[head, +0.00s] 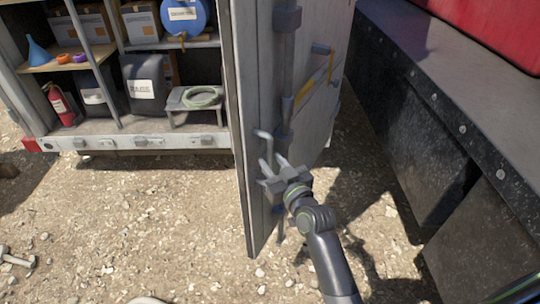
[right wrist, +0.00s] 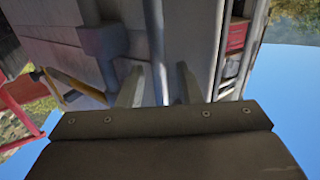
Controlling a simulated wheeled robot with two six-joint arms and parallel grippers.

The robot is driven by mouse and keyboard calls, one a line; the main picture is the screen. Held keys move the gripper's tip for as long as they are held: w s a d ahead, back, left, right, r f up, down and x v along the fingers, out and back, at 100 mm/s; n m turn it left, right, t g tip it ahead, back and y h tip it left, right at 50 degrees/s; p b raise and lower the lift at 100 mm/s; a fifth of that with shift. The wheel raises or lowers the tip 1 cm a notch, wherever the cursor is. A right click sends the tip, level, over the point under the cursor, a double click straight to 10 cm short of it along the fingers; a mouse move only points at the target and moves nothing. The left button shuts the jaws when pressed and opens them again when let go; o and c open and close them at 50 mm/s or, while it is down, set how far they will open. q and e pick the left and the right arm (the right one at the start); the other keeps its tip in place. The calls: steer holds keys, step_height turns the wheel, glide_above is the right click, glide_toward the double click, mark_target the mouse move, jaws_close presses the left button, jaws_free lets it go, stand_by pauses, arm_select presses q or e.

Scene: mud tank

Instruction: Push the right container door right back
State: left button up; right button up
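The right container door (head: 325,70) is grey and stands swung out from the container, seen nearly edge-on in the head view. Upright locking bars (head: 285,75) and a yellow-marked handle (head: 315,82) are on its face. My right gripper (head: 273,162) is at the door's lower part, beside its near edge and a bent metal handle (head: 263,134). In the right wrist view the two fingers are apart, with a thin bar (right wrist: 154,40) showing between them. I cannot tell whether they touch it. My left gripper is out of view.
The open container's shelves hold a blue drum (head: 184,16), a fire extinguisher (head: 60,104) and boxes. A dark tank wall with a grey ledge (head: 455,75) runs along the right, with shaded gravel between it and the door. Open gravel (head: 150,220) lies left.

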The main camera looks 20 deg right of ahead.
steer(key=shift+w+a, duration=0.15)
steer(key=shift+w, duration=0.8)
steer(key=shift+c, duration=0.4)
jaws_close()
